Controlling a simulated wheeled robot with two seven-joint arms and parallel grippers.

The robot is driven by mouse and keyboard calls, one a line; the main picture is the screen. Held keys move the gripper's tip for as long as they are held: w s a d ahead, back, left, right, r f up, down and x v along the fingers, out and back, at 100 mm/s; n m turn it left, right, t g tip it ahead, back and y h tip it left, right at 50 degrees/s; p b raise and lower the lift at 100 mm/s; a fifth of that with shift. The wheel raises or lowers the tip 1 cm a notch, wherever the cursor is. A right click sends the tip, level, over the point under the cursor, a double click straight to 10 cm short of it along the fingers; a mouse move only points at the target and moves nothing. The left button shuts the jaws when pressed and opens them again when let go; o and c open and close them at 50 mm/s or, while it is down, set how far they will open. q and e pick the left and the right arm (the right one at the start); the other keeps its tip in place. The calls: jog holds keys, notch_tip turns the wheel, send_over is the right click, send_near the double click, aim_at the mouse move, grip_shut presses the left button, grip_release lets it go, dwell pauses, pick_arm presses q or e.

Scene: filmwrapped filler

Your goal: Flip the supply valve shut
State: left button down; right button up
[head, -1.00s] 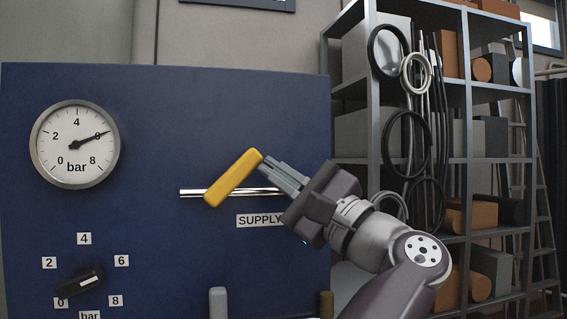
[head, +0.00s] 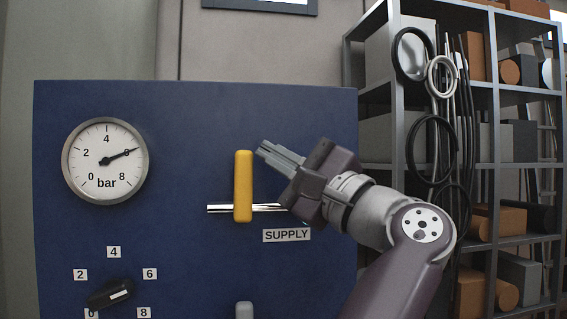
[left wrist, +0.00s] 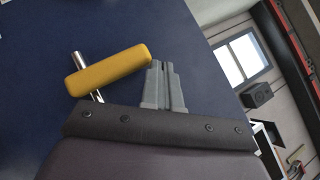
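The yellow supply valve lever (head: 243,187) stands upright, crossing the horizontal silver pipe (head: 220,209) on the blue panel. The SUPPLY label (head: 286,235) is below and to the right of it. My left gripper (head: 262,150) is shut and empty, with its fingertips just right of the lever's upper end. In the left wrist view the lever (left wrist: 110,70) lies left of the gripper fingers (left wrist: 160,68), its end very close to them. I cannot tell whether they touch. My right gripper is not in view.
On the blue panel (head: 180,130) are a round pressure gauge (head: 105,160) with its needle near 6 and a black knob (head: 110,293) at lower left. A grey post (head: 244,310) shows at the bottom edge. A shelf with boxes and hanging hoses (head: 432,140) stands at right.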

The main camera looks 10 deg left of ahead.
pick_arm(q)
jog(key=shift+s+a+r, duration=0.1)
jog(key=shift+a, duration=0.05)
dwell(0.4)
jog(key=b+v, duration=0.1)
jog(key=v, duration=1.1)
jog(key=shift+d+f, duration=0.25)
jog(key=shift+d, duration=0.05)
jog(key=shift+s, duration=0.15)
